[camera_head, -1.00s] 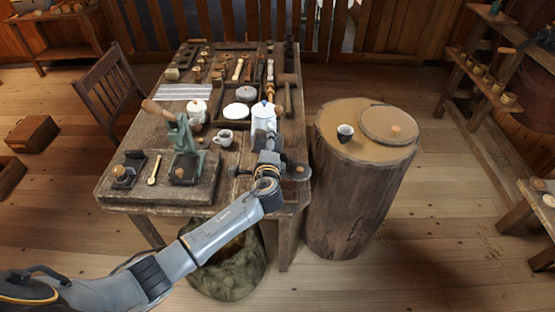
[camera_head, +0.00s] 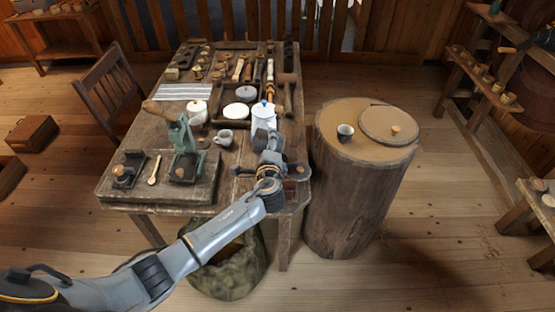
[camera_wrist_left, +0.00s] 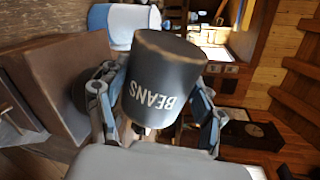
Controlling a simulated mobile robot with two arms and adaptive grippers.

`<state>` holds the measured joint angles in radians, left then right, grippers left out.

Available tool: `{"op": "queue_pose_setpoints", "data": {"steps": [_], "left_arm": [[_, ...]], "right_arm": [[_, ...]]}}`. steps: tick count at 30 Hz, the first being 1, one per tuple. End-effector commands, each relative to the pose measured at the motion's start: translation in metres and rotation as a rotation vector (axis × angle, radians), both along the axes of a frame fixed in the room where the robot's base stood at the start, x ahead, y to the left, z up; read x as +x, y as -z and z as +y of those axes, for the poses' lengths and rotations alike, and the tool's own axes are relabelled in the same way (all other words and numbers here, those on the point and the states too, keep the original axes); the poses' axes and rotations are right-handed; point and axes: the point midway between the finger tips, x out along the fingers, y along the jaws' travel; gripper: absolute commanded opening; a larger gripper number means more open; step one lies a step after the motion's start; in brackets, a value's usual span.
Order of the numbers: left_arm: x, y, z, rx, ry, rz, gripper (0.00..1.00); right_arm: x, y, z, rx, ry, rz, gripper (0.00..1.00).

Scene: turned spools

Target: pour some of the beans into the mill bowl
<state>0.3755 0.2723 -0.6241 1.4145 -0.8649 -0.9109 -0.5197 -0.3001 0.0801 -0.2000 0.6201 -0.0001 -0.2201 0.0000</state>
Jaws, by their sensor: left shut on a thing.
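A dark grey can marked BEANS (camera_wrist_left: 160,75) fills the middle of the left wrist view. My left gripper (camera_wrist_left: 155,105) is shut on it, with a finger on each side. The lettering appears upside down, and the can's contents do not show. In the head view my left gripper (camera_head: 270,148) is above the table's near right corner, just in front of a white and blue pot (camera_head: 264,117). The can is hard to make out there against the gripper. I cannot tell for sure which thing is the mill bowl. My right gripper is not in view.
A stump (camera_head: 345,205) to the right bears a small dark cup (camera_head: 345,132) and a round lid (camera_head: 388,125).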

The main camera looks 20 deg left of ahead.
Motion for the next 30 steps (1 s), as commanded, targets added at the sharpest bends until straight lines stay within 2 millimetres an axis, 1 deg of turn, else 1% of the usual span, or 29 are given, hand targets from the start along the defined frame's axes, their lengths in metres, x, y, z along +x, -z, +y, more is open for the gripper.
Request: {"op": "queue_pose_setpoints", "data": {"steps": [30], "left_arm": [[0.0011, -0.002, -0.0028, 0.051, 0.0, 0.013, 0.32]], "right_arm": [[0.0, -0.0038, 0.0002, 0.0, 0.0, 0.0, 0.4]]}}
